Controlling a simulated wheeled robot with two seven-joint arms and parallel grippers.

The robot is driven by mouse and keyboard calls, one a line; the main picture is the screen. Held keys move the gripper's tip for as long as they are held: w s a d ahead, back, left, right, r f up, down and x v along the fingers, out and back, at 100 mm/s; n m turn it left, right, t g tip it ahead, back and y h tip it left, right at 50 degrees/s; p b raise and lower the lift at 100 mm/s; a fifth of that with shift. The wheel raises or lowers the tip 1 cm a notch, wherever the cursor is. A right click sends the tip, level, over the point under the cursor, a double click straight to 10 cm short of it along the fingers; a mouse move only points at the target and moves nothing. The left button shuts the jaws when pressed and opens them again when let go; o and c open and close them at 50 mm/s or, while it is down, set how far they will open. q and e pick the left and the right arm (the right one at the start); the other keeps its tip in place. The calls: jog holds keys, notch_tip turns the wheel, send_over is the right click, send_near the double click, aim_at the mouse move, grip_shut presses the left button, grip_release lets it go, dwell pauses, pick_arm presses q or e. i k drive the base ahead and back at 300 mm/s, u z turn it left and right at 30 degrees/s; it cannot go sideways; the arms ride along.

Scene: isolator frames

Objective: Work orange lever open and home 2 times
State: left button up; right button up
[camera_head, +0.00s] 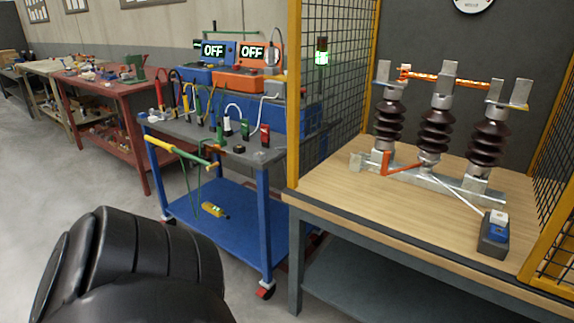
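The isolator frame stands on the wooden bench top (335,190) at the right, with three brown ribbed insulators (435,132) on a grey metal base (455,188). The orange lever (386,166) is at the base's left end, low by the left insulator, and looks bent. A copper-orange bar (425,77) lies across the top from the left insulator toward the middle one; whether its right end makes contact is too small to tell. Neither of my grippers shows in the head view. A black rounded part, probably mine, fills the bottom left.
A small box with blue and white parts (494,234) sits at the bench's front right, joined by a pale rod or cable. Yellow-framed mesh panels (335,75) flank the bench. A blue tool cart (230,205) stands to its left. The bench's front left is clear.

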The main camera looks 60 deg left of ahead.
aim_at(433, 136)
jog(key=z, duration=0.5)
jog(key=k, duration=0.25)
jog(key=u, duration=1.95)
jog(key=i, duration=0.8)
jog(key=z, duration=0.4)
